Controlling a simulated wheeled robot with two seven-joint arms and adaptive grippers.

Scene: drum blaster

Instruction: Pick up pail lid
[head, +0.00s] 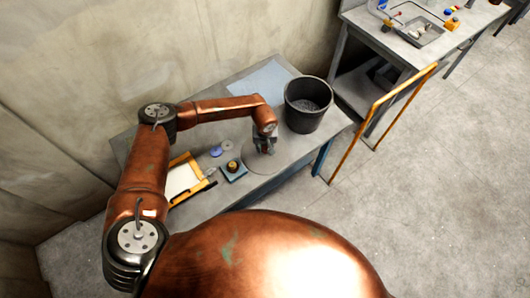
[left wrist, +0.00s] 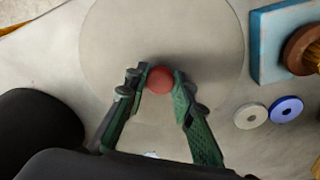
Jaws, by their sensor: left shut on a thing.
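The pail lid is a flat grey disc with a red knob. In the left wrist view the lid (left wrist: 115,45) fills the upper middle, and its red knob (left wrist: 160,80) is between the fingertips. My left gripper (left wrist: 158,76) is shut on the knob. In the head view the left gripper (head: 264,149) points down over the lid (head: 256,168) near the table's front edge. I cannot tell whether the lid touches the table. The dark pail (head: 308,106) stands upright and open to the right. My right gripper is not in view.
On the table (head: 320,140), left of the lid, are a blue block with a brown round piece (head: 232,168), a blue disc (head: 215,152), a pale disc (head: 228,146) and a yellow-framed item (head: 186,176). A pale blue sheet (head: 262,78) lies behind. A yellow-edged rack (head: 385,108) stands right.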

